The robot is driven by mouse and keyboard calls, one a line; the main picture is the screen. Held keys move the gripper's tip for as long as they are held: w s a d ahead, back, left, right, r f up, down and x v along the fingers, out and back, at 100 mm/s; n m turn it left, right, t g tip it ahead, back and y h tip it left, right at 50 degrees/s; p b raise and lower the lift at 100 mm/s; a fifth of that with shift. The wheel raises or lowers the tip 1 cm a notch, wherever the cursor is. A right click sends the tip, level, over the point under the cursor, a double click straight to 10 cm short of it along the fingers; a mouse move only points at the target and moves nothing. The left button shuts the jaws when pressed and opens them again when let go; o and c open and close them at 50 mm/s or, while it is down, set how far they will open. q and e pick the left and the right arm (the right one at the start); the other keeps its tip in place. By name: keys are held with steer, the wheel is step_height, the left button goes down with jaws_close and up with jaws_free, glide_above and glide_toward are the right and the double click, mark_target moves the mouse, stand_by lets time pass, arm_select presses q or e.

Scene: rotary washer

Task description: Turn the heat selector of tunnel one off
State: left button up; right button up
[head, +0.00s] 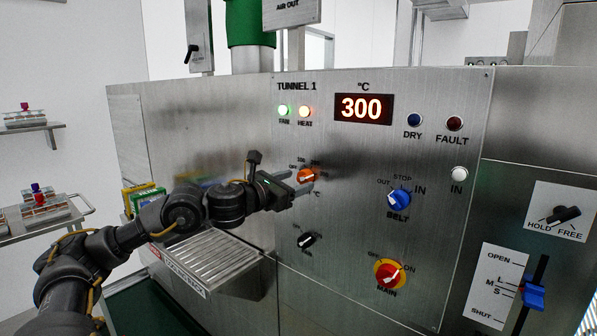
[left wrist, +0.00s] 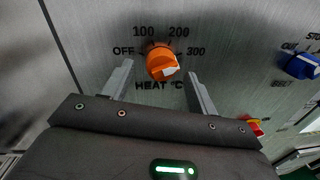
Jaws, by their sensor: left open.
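The heat selector of tunnel one is an orange knob (head: 306,175) on the steel panel (head: 350,225). It also shows in the left wrist view (left wrist: 160,62), with OFF at its left, 100 and 200 above and 300 at its right. Its white mark lies on the right side, toward 300. My left gripper (head: 308,182) is open at the knob. In the left wrist view its fingers (left wrist: 163,80) stand on either side of the knob's lower part, with gaps; no contact shows. The display (head: 361,108) reads 300, and the heat lamp (head: 304,111) is lit. My right gripper is out of view.
A blue belt knob (head: 399,199) is to the right. A black knob (head: 307,240) is below the heat selector, and a red and yellow main switch (head: 388,273) is lower right. A ribbed metal shelf (head: 208,262) juts out under my left arm.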

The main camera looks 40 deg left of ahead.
arm_select(q)
steer(key=shift+w+d, duration=0.1)
steer(key=shift+w, duration=0.85)
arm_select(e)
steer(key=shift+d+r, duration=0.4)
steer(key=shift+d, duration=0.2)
arm_select(q)
steer(key=c, duration=0.9)
steer(key=shift+c, duration=0.2)
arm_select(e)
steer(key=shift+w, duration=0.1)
